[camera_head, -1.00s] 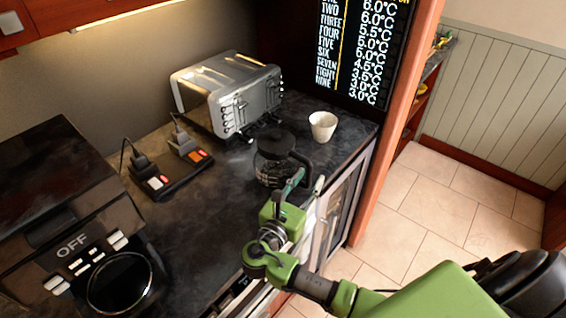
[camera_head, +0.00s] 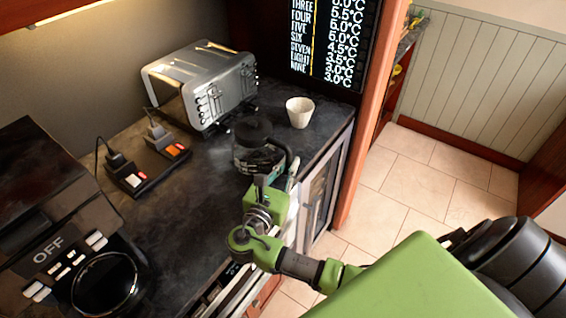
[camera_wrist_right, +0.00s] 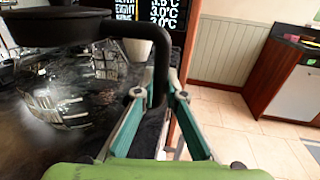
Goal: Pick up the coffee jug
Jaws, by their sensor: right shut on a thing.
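The coffee jug (camera_head: 248,160) is glass with a black lid and black handle. It stands upright at the right part of the dark counter, in front of the toaster. In the right wrist view the jug (camera_wrist_right: 62,98) fills the left side, and its handle comes down between my fingers. My right gripper (camera_wrist_right: 157,97) is shut on the handle, one teal finger on each side. In the head view the right gripper (camera_head: 274,182) reaches the jug from the front right. Whether the jug's base touches the counter is hard to tell. My left gripper is not in view.
A white cup (camera_head: 300,112) stands behind and right of the jug. A silver toaster (camera_head: 210,88) is behind it to the left. A power strip (camera_head: 150,172) with plugs lies left, and a black coffee machine (camera_head: 62,215) stands front left. The counter's right edge is close.

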